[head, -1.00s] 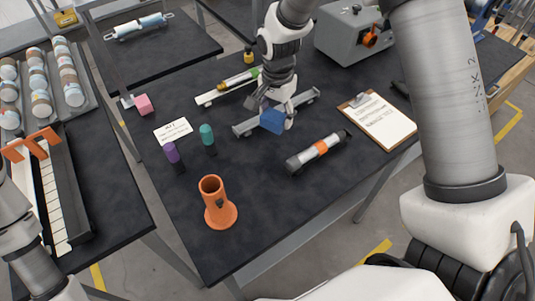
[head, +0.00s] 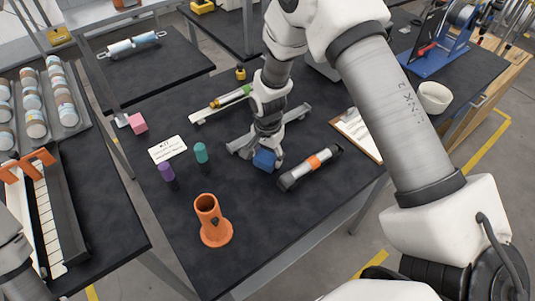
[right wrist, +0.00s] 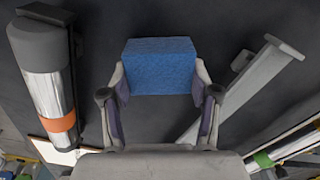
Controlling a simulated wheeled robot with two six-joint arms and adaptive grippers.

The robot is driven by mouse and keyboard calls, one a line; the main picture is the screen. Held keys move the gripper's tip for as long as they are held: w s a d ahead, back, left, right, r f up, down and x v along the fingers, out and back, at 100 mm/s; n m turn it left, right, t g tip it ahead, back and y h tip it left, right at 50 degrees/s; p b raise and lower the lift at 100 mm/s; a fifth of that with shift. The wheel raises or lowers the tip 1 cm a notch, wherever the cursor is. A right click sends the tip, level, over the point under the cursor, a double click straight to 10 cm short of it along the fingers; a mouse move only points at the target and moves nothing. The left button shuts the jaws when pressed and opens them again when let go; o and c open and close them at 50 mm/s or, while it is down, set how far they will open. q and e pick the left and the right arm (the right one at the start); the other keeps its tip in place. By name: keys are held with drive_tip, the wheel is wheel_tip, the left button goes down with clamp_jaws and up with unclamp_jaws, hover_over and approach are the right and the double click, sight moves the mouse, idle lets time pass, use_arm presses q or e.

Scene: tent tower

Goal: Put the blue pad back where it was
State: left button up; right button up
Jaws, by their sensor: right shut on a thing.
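The blue pad (head: 264,160) is a small block in the middle of the dark table. My right gripper (head: 266,153) is shut on it from above. In the right wrist view the pad (right wrist: 160,67) sits between the two fingertips, one on each side. A grey rail (head: 297,114) lies behind it, and a grey and black cylinder with an orange band (head: 314,162) lies to its right. I cannot tell whether the pad touches the table. Part of my left arm shows at the left edge, but its gripper does not.
An orange stand (head: 209,220) is at the table's front. Purple (head: 167,171) and teal (head: 201,153) pegs stand left of the pad, near a white card (head: 167,148). A clipboard (head: 356,132) lies right, partly behind my arm. The table's front right is clear.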

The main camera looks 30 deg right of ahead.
sight(267, 155)
drive_tip(key=o, duration=1)
drive_tip(key=shift+f, duration=0.1)
drive_tip(key=shift+r, duration=0.3)
drive_tip(key=shift+r+b, duration=1.25)
drive_tip(key=shift+r, duration=4.65)
